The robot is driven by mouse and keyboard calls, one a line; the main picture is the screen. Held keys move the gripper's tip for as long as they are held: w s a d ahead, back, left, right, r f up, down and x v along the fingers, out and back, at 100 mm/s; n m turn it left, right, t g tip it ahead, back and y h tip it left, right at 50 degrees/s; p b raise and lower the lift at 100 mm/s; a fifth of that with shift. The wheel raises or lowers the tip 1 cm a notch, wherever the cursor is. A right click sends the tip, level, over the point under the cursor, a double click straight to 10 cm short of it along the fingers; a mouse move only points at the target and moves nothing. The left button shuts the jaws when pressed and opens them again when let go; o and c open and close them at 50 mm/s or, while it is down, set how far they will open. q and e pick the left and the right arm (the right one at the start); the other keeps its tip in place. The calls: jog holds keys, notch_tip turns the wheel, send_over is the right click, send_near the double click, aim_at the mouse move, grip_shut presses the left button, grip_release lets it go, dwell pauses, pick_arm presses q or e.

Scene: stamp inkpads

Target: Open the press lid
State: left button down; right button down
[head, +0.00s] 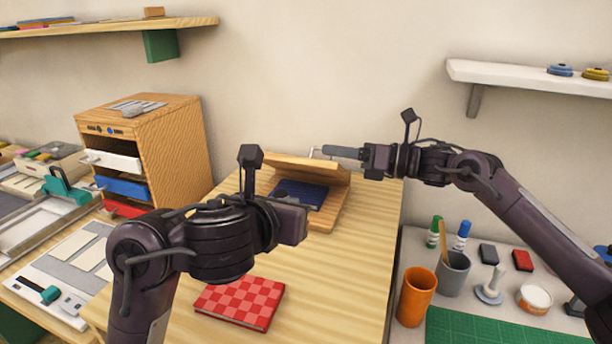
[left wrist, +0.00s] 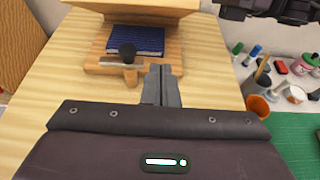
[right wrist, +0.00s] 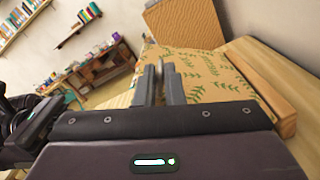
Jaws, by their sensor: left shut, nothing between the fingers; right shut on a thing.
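The wooden press stands at the back of the table, its base (head: 328,213) bearing a dark blue pad (head: 300,194). The press lid (head: 310,166) is raised and tilted above the base; its green-leaf-patterned face (right wrist: 210,76) shows in the right wrist view. My right gripper (head: 335,152) is shut at the lid's upper right edge, on what looks like a thin metal part of it. My left gripper (left wrist: 162,85) is shut and empty, in front of the press base. A black knob (left wrist: 128,53) with a metal bar sits at the base's front.
A red checked book (head: 240,302) lies at the table's front. A wooden drawer cabinet (head: 165,150) stands left. On the right, lower surface are an orange cup (head: 416,297), a grey cup (head: 453,275) and a green mat (head: 500,328). Bare table lies right of the book.

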aim_at(302, 159)
jog(key=shift+d, duration=0.1)
pick_arm(q)
jog(key=x, duration=0.8)
jog(key=shift+w+a+f, duration=0.15)
jog(key=shift+w, duration=0.05)
jog(key=shift+w+d+r, duration=0.25)
jog(key=shift+w+r, duration=0.35)
jog(key=shift+r, duration=0.2)
jog(key=shift+w+d+r, duration=0.3)
jog(key=shift+w+r, duration=0.3)
jog(key=shift+r, duration=0.15)
